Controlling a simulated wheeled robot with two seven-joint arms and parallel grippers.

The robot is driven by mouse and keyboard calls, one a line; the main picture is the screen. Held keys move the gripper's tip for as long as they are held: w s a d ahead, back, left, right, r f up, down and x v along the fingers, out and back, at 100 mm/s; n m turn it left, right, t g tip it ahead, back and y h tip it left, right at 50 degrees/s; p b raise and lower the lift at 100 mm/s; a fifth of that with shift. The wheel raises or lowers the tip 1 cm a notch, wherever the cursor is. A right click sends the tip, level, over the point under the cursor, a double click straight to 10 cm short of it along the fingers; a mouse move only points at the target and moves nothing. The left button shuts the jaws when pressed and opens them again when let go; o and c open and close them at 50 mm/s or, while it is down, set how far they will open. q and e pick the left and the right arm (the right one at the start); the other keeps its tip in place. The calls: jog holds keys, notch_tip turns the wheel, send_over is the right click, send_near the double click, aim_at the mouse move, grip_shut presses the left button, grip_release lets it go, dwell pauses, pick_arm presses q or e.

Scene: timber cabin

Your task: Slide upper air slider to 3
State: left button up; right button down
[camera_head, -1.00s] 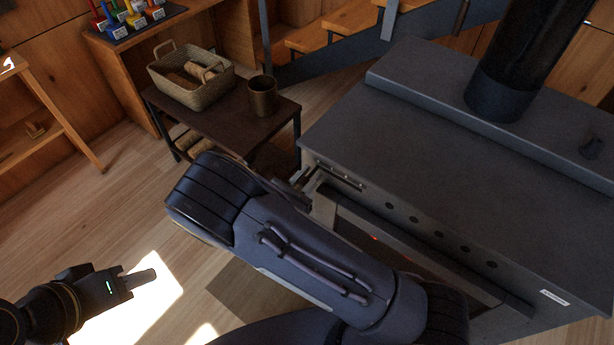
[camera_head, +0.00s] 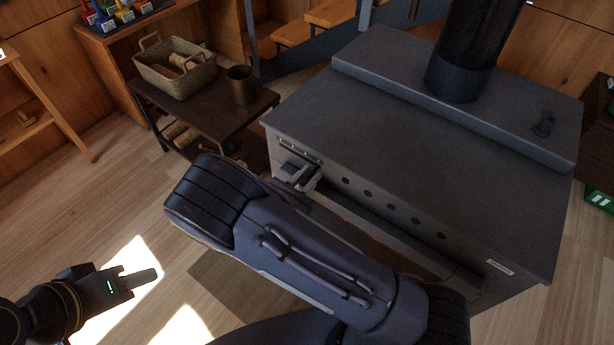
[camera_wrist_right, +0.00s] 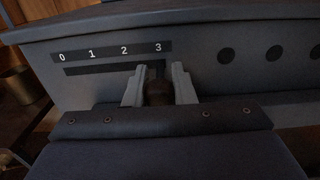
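The upper air slider's knob (camera_wrist_right: 158,92) is a brown round piece at the right end of a dark slot (camera_wrist_right: 105,69) on the stove front, just below the 3 of the scale (camera_wrist_right: 108,51) marked 0 to 3. My right gripper (camera_wrist_right: 159,85) has one finger on each side of the knob and appears shut on it. In the head view, my right gripper (camera_head: 300,177) is at the stove's front, below and right of the slot plate, partly hidden by my arm. My left gripper (camera_head: 140,280) hangs over the floor at lower left, empty; its finger gap cannot be made out.
The grey stove (camera_head: 400,140) fills the right, with a black flue pipe (camera_head: 470,50) on top. Several round holes (camera_head: 391,207) run along its front. A low table with a basket (camera_head: 174,68) and a metal cup (camera_head: 241,86) stands to the left. Floor at left is clear.

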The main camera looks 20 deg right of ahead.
aim_at(303, 186)
jog(key=c, duration=1.2)
grip_release()
jog(key=shift+s+d, duration=0.15)
jog(key=shift+d, duration=0.3)
jog(key=shift+a, duration=0.15)
jog(key=shift+s+a, duration=0.1)
jog(key=shift+a, duration=0.1)
jog(key=v, duration=0.7)
jog(key=shift+s, duration=0.2)
jog(key=shift+a, duration=0.25)
